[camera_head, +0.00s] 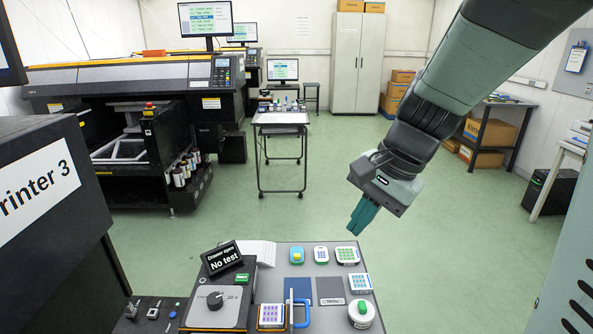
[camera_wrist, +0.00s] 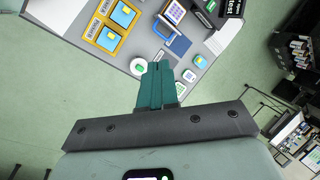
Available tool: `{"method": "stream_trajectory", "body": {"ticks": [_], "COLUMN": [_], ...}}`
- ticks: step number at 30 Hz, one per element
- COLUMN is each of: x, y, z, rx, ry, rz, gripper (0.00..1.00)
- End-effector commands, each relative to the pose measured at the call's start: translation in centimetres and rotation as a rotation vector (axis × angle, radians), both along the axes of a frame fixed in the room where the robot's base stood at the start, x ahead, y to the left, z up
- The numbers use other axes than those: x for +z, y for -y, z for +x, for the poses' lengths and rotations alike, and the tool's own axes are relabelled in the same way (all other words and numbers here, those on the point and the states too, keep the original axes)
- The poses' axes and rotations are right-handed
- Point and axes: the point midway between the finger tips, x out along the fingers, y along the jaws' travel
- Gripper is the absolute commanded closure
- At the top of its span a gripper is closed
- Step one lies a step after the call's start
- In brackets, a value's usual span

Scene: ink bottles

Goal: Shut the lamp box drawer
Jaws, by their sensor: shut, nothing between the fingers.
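The lamp box (camera_head: 222,302) stands at the lower middle of the head view, grey, with a dark knob and a sign reading "Drawer open No test" (camera_head: 221,258). Its drawer seems to be out to the right, with a blue handle (camera_head: 299,313) and a purple and white gridded piece (camera_head: 271,316) beside it. My gripper (camera_head: 357,229) is shut and empty, above and beyond the table's far right side, apart from the handle. The drawer's lower part is cut off.
On the grey table (camera_head: 272,278) stand a round white pot with a green top (camera_head: 361,314), several small gridded pieces (camera_head: 347,255), and dark flat pads (camera_head: 329,290). The wrist view also shows yellow-framed trays (camera_wrist: 108,38). Open green floor lies beyond the table.

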Motion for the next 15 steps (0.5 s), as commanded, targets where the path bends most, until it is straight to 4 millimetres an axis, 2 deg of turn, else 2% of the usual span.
{"method": "stream_trajectory", "body": {"ticks": [1, 3, 7, 12, 15], "x": [-1.9, -4.4, -9.5, -16.8, -20.4], "y": [0.6, 1.2, 2.5, 4.3, 5.1], "z": [1.4, 3.1, 5.8, 8.0, 8.5], "rx": [-0.058, -0.144, -0.303, -0.506, -0.600], "ry": [-0.056, -0.122, -0.245, -0.393, -0.460], "rz": [0.035, 0.086, 0.173, 0.273, 0.317], "gripper": [1.00, 1.00, 1.00, 1.00, 1.00]}}
